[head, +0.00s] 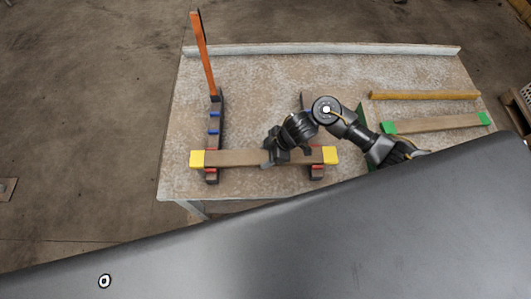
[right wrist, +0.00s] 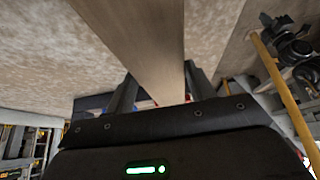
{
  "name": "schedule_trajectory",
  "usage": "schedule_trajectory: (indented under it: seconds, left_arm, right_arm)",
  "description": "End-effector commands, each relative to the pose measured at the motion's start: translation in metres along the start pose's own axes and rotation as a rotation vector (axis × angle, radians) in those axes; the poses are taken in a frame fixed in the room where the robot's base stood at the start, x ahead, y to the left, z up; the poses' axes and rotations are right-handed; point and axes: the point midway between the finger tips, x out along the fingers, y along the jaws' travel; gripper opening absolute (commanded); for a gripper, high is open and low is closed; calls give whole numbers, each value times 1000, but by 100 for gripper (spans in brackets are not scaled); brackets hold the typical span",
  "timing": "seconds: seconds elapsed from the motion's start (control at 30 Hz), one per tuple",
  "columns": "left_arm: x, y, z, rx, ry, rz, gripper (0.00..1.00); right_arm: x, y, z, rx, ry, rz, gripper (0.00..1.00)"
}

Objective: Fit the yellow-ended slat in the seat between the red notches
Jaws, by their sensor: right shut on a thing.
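The yellow-ended slat (head: 240,158) is a brown board with a yellow block at each end, lying crosswise over the front of two dark supports. My right gripper (head: 274,154) is shut on it near the middle; its wood also fills the centre of the right wrist view (right wrist: 150,50). Red notches show at the left support (head: 211,171) and the right support (head: 317,168), just at the slat's near edge. The slat hides part of both seats. I cannot tell whether it is seated or held slightly above. My left gripper is not in view.
Blue notches (head: 214,114) sit farther back on the left support, below an orange upright (head: 203,55). A green-ended slat (head: 440,123) and a yellow bar (head: 425,95) lie on the right of the table (head: 260,80). A pale rail (head: 320,48) runs along the back edge.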

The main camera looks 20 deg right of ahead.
Motion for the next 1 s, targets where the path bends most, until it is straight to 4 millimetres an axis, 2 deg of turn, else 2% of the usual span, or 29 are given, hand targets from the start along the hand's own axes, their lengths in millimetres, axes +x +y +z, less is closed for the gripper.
schedule_trajectory:
  seconds: [0.13, 0.17, 0.33, 0.67, 0.77, 1.0]
  left_arm:
    - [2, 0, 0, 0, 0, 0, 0]
    - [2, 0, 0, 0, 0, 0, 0]
    - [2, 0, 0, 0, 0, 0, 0]
    - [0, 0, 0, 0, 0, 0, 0]
    - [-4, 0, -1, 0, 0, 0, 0]
    - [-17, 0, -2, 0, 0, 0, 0]
  right_arm:
    - [3, 0, 1, 0, 1, 1, 16]
    - [2, 0, 1, 0, 1, 1, 58]
    - [2, 0, 1, 0, 1, 1, 80]
    - [-2, 0, 1, -1, 0, 1, 80]
    - [-15, 1, 0, -1, 0, 3, 80]
    - [-64, 2, 0, -3, 0, 4, 80]
